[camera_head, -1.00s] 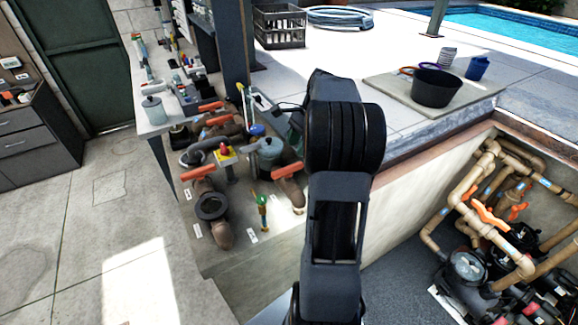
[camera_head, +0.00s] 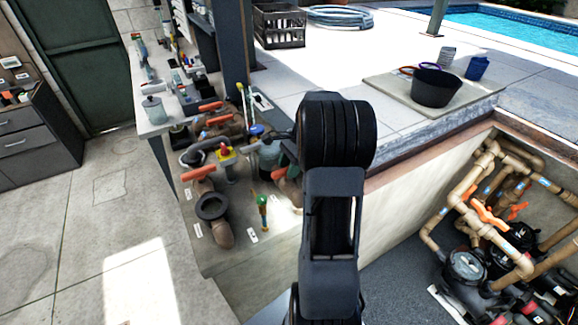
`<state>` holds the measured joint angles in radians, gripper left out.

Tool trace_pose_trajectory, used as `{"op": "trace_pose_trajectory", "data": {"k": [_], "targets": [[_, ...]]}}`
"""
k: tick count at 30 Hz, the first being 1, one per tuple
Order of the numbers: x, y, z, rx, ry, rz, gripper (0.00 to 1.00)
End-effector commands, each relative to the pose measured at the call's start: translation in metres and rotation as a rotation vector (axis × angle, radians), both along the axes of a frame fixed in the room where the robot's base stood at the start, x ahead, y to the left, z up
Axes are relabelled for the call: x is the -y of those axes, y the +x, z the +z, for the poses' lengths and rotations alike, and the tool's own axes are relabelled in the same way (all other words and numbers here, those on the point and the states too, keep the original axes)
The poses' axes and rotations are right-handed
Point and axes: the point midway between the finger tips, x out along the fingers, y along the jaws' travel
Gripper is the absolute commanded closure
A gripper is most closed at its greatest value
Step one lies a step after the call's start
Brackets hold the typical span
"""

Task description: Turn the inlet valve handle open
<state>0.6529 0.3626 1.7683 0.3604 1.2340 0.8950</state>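Several valves with orange handles are in view, and I cannot tell which is the inlet valve. In the pit at the right, one long orange handle (camera_head: 487,214) sits slanted on the tan pipes (camera_head: 462,200). A smaller orange handle (camera_head: 517,211) is just right of it. More valves with orange handles (camera_head: 198,173) lie among loose parts on the ledge at the left. My arm rises through the middle of the picture. My gripper's fingers do not show; they are hidden behind the arm or too unclear to make out.
Dark pumps (camera_head: 466,266) stand in the pit beneath the pipes. The pit's pale wall (camera_head: 400,215) and deck edge lie right of my arm. A black bucket (camera_head: 436,88) stands on a slab on the deck. The floor (camera_head: 90,230) at the left is clear.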

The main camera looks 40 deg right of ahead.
Motion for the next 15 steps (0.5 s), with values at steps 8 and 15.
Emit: {"op": "trace_pose_trajectory", "data": {"k": [8,15], "targets": [[0.0002,0.0,0.0001,0.0,0.0,0.0,0.83],[0.0001,-0.0001,0.0001,0.0,0.0,0.0,1.0]]}}
